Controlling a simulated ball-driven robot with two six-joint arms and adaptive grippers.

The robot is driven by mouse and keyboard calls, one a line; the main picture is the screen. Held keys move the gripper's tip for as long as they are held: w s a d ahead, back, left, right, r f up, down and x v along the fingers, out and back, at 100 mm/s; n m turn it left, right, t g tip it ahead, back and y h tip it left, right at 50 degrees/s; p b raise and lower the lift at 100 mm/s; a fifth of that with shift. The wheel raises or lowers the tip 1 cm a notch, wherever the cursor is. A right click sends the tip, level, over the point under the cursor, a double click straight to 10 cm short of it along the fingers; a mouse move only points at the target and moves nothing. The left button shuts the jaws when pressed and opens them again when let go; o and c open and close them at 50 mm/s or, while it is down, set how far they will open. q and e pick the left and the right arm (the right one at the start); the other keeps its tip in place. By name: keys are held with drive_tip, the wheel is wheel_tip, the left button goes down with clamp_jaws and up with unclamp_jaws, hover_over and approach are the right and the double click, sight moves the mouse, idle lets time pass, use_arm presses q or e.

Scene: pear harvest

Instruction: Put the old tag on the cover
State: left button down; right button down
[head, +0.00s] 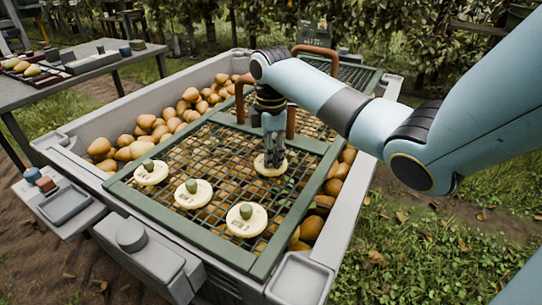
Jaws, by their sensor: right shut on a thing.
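My right gripper (273,150) points straight down and is shut on a round cream tag (262,170), whose upper part it hides. This tag is at the mesh of the green-framed cover (191,246), right of its middle; I cannot tell whether it touches the mesh. Three similar cream discs with green knobs lie on the cover: a left one (151,178), a middle one (202,199) and a front one (238,227). Their dark markings are too small to read. The cover lies over a grey bin of pears. My left gripper is not in view.
The grey bin (341,240) has pears (147,122) heaped along its left side. Two orange-brown handles rise behind my gripper, one being the left handle (239,100). Side trays (300,279) hang at the front. A table (88,66) with items stands at the upper left.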

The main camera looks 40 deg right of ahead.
drive_tip(key=shift+f, duration=0.15)
drive_tip(key=c, duration=1.2)
unclamp_jaws()
drive_tip(key=shift+o, duration=0.2)
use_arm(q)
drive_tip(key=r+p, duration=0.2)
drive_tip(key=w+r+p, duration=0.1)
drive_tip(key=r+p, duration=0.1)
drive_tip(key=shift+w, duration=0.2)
use_arm(e)
wheel_tip(320, 180, up, 12)
